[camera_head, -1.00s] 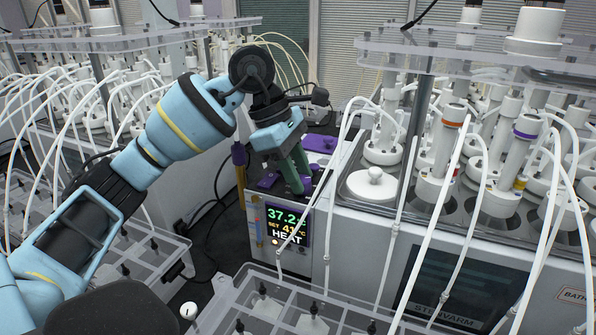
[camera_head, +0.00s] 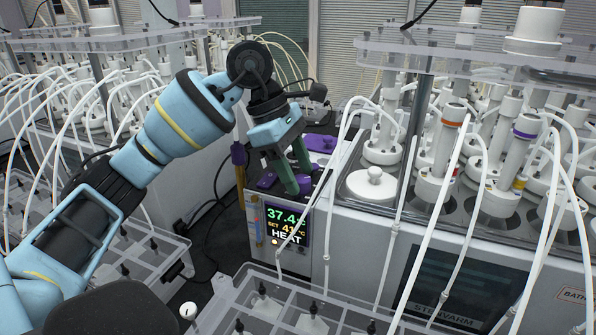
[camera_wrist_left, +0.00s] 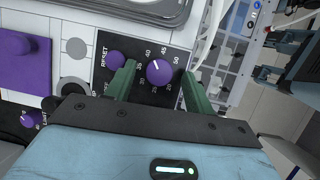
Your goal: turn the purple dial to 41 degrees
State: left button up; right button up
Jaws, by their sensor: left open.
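The purple dial (camera_wrist_left: 159,72) sits on a black panel with a printed scale of numbers in the left wrist view. Its white pointer line points up and left, close to the 40 mark. My left gripper (camera_wrist_left: 158,68) is open, with one green finger on each side of the dial and visible gaps between. In the head view my left gripper (camera_head: 297,187) is over the top of the heater unit and hides the dial. The display (camera_head: 286,226) on the unit's front reads about 37.4, SET 41 °C and HEAT. My right gripper is not in view.
A large purple block (camera_wrist_left: 22,62) lies farther left. A water bath with a white lid (camera_head: 371,186) and several tubes stands right of the unit. Clear trays (camera_head: 262,300) are in front.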

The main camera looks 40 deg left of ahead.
pick_arm(q)
jog(key=v, duration=0.7)
dwell(0.6)
